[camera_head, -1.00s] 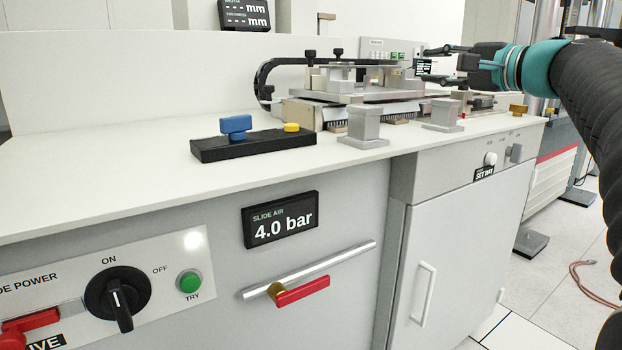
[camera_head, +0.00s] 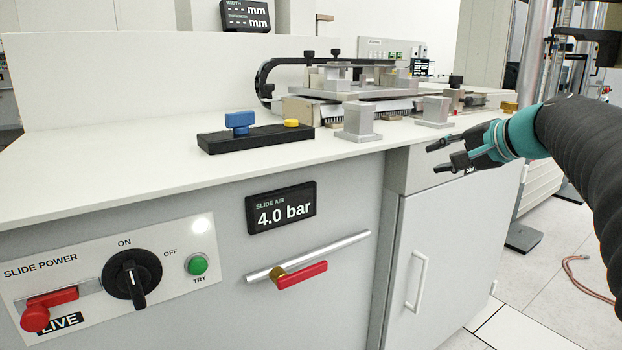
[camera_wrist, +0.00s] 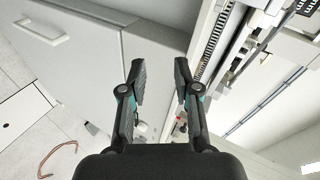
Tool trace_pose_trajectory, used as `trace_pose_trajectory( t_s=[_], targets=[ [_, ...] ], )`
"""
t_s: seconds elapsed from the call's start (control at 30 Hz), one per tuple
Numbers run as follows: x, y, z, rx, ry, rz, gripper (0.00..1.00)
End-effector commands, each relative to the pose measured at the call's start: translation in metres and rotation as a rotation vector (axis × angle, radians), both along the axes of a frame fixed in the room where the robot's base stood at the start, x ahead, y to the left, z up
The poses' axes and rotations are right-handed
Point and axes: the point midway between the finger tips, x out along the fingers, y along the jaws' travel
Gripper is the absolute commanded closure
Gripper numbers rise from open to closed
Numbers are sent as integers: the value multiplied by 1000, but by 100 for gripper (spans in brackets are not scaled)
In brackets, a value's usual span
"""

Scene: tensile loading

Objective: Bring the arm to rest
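My gripper (camera_head: 432,158) is in the head view at the right, in front of the bench's right end and beside the cabinet front. Its two fingers are spread apart with nothing between them. The wrist view also shows my gripper (camera_wrist: 158,75) with both fingers apart and empty. My dark, ribbed arm comes in from the right edge of the head view.
The white bench top (camera_head: 110,165) carries a black block with a blue knob (camera_head: 238,122), metal pedestals (camera_head: 358,122) and a slide fixture (camera_head: 360,90). The cabinet door has a handle (camera_head: 417,282). A hose (camera_head: 585,275) lies on the open floor at right.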

Motion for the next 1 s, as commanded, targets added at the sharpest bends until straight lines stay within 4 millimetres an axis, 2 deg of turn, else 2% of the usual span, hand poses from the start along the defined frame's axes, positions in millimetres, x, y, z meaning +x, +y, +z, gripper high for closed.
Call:
trace_pose_trajectory(
  t_s=[0.03,0.17,0.2,0.27,0.4,0.5,0.6,0.7,0.8,1.0],
  targets=[
    [-12,4,-23,-57,46,9,69],
    [-58,17,-92,-260,179,64,69],
    [-74,22,-112,-327,217,91,69],
    [-101,29,-140,-428,268,135,69],
    [-169,44,-199,-670,362,264,69],
    [-213,52,-232,-825,397,360,69],
    [-250,59,-256,-945,402,441,69],
    [-274,68,-269,-1013,380,497,69],
    [-284,80,-267,-1034,332,524,69],
    [-287,94,-259,-1050,277,549,69]
  ],
)
